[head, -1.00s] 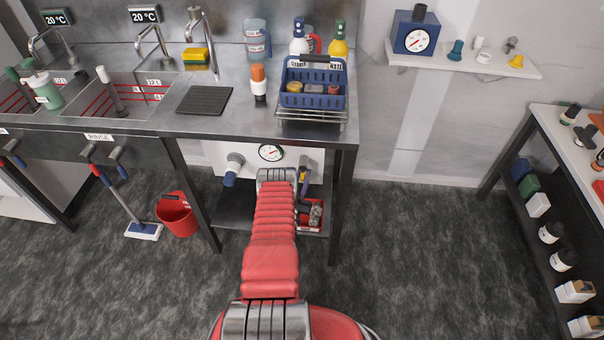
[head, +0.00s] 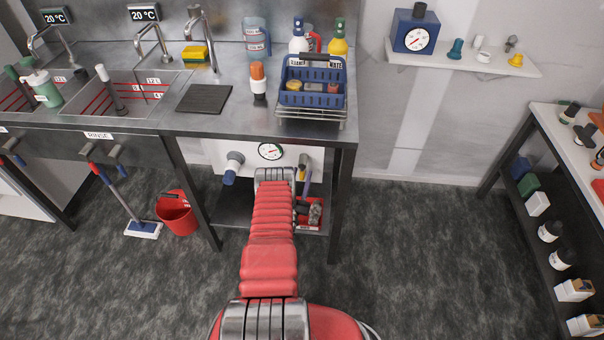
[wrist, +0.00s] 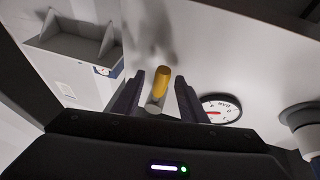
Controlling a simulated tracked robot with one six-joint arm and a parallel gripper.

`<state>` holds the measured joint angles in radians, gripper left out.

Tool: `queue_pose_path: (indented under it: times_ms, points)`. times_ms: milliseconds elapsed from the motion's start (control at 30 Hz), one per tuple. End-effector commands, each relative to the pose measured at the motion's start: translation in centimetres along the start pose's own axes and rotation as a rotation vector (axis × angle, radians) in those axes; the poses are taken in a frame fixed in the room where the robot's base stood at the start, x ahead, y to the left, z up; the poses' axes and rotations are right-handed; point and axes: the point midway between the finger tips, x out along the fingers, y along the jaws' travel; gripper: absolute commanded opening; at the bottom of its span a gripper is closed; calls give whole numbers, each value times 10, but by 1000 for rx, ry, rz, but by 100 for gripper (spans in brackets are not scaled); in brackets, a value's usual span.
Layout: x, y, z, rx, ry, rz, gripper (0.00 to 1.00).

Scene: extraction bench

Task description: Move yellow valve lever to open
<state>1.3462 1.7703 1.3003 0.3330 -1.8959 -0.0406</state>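The yellow valve lever (wrist: 162,80) shows in the wrist view on a short metal stem, in front of the pale panel. My gripper (wrist: 158,88) is open, with one dark finger on each side of the lever. Slim gaps show between lever and fingers, narrower on the right; I see no clear grip. In the head view a small part of the yellow lever (head: 302,173) shows under the sink bench, right of the round gauge (head: 270,151). My red arm hides most of my gripper there.
The gauge also shows in the wrist view (wrist: 221,108), right of the lever. A blue-ended fitting (head: 232,168) is left of the gauge. A red tray (head: 311,213) is on the lower shelf. Bench legs flank the space; a red bucket (head: 176,212) stands left.

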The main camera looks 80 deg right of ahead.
Motion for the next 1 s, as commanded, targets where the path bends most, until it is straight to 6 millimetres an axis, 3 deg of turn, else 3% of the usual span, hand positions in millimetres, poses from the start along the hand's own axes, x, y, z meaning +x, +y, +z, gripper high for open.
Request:
queue_pose_path:
  times_ms: [433, 1000]
  points:
    - [-59, -1, 1, 0, 0, -1, 39]
    - [-63, -1, 0, 0, 1, -1, 39]
